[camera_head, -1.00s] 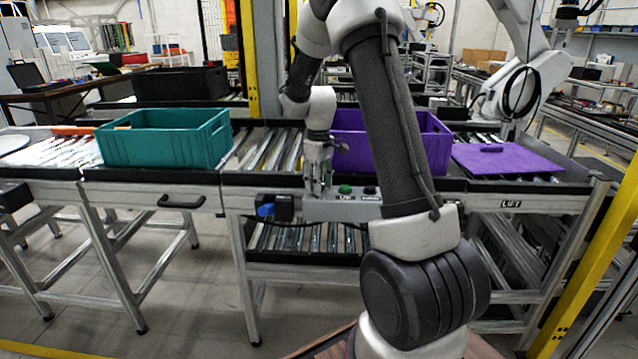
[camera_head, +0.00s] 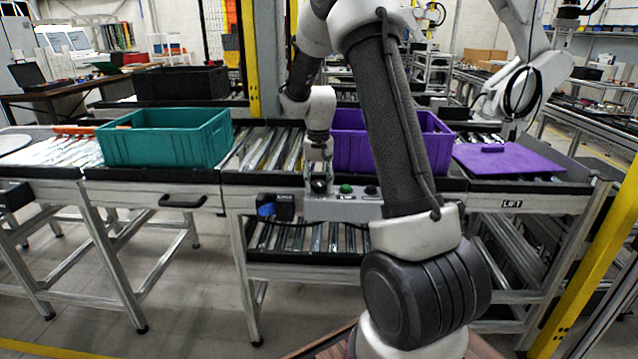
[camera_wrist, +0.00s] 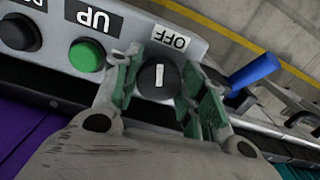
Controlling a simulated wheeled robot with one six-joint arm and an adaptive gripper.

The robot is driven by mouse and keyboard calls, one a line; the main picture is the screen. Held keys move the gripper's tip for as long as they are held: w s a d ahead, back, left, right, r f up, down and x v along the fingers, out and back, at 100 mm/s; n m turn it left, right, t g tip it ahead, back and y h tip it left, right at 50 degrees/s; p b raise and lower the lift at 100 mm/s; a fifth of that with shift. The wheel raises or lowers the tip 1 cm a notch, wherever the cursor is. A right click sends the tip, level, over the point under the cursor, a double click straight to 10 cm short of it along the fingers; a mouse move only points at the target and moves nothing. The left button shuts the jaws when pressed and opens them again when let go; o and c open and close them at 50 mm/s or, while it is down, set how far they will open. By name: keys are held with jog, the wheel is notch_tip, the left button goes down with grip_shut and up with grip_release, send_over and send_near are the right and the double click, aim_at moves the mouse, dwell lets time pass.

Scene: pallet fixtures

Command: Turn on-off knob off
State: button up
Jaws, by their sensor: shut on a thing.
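The on-off knob (camera_wrist: 158,80) is a black round knob with a white pointer line on the grey control panel (camera_wrist: 205,45). In the wrist view the line stands nearly upright in the picture, and the OFF label (camera_wrist: 171,37) is just above and right of it. My gripper (camera_wrist: 162,82) has one green-padded finger on each side of the knob and is shut on it. In the head view my gripper (camera_head: 319,184) is at the left part of the panel (camera_head: 345,209) and hides most of the knob.
A green button (camera_wrist: 87,56) marked UP and a black button (camera_wrist: 18,33) sit left of the knob. A blue-handled switch box (camera_head: 283,207) is close on the panel's left. A teal crate (camera_head: 160,153) and purple crate (camera_head: 348,150) stand on the conveyor above.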

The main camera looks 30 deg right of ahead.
aim_at(318, 183)
jog(key=shift+m, duration=1.7)
jog(key=o, duration=1)
jog(key=shift+r, duration=0.1)
notch_tip(318, 183, up, 12)
jog(key=shift+f, duration=0.1)
